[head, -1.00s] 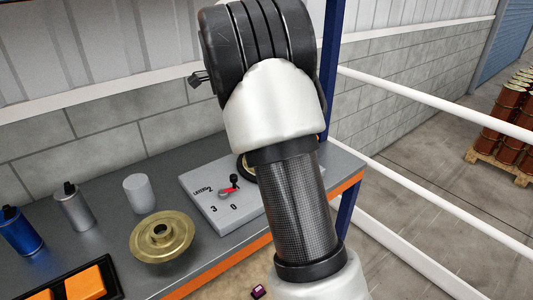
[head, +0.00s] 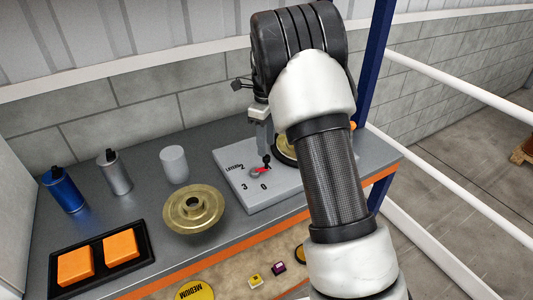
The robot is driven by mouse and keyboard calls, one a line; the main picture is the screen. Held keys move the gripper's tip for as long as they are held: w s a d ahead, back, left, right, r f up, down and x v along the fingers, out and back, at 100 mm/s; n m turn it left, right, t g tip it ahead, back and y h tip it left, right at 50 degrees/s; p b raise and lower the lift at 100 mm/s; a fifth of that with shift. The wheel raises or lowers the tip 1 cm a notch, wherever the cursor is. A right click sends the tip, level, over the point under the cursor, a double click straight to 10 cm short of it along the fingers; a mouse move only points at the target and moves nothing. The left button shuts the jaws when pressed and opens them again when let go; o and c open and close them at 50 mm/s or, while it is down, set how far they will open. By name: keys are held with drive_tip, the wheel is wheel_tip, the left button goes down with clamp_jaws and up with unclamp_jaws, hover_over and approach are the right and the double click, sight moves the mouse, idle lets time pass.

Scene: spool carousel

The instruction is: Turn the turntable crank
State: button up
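The crank (head: 260,171) has a red part and a black knob and sits on a light grey board (head: 226,158) marked "LAYERS", 2, 3 and 0. My gripper (head: 266,151) points down right at the crank's black knob, and its fingertips overlap the knob in the picture. I cannot tell whether they touch it or how far the fingers are parted. A round brass and black piece (head: 283,151) on the same board is mostly hidden behind my arm.
A brass flanged disc (head: 177,217) lies left of the board. A white cylinder (head: 174,165), a grey bottle (head: 116,175) and a blue bottle (head: 64,193) stand behind it. A black tray (head: 141,237) holds orange blocks. A blue post (head: 377,60) rises at the right.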

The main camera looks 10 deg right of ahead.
sight(267, 156)
drive_tip(key=shift+f, duration=2.4)
clamp_jaws()
